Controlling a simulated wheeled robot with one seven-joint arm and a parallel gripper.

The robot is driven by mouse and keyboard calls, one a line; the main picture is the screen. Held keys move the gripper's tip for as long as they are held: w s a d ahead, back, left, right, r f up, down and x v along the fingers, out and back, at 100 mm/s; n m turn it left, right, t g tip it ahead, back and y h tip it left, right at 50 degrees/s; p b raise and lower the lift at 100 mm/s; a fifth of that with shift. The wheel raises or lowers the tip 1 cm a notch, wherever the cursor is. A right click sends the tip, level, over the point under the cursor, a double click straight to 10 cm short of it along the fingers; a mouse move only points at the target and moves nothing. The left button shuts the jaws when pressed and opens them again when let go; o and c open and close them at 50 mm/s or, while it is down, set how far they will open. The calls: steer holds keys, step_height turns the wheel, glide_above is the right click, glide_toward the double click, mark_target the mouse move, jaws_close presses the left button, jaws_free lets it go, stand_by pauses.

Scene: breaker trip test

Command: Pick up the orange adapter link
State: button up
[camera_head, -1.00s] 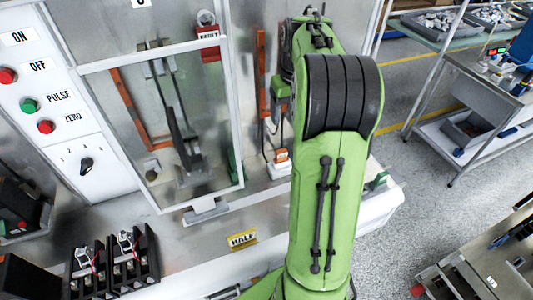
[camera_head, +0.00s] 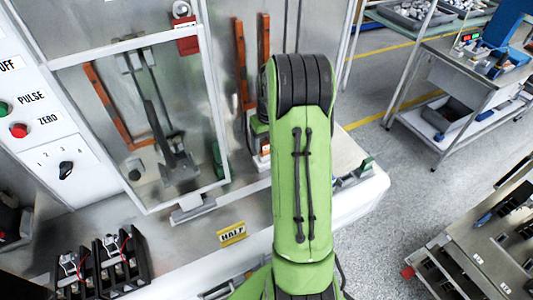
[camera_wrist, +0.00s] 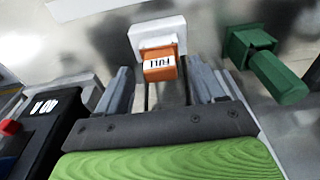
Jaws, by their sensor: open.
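In the wrist view, an orange block (camera_wrist: 160,68) with the word FULL upside down sits on a white holder (camera_wrist: 158,33). I take this block to be the orange adapter link. My gripper (camera_wrist: 160,82) is open, with one grey finger to the left of the block and one to the right. I see gaps on both sides, and I cannot tell how far the fingertips are from it in depth. A small orange piece (camera_head: 265,149) on a white base shows just left of my arm.
A green block with a round handle (camera_wrist: 277,75) stands right of the gripper in the wrist view. A black box with a red button (camera_wrist: 40,130) is at left. In the head view, a clear-doored cabinet (camera_head: 150,120) and a yellow HALF label (camera_head: 232,234) are left of my arm.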

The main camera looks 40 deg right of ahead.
steer(key=shift+s+a+r, duration=0.1)
steer(key=shift+c, duration=1.1)
jaws_close()
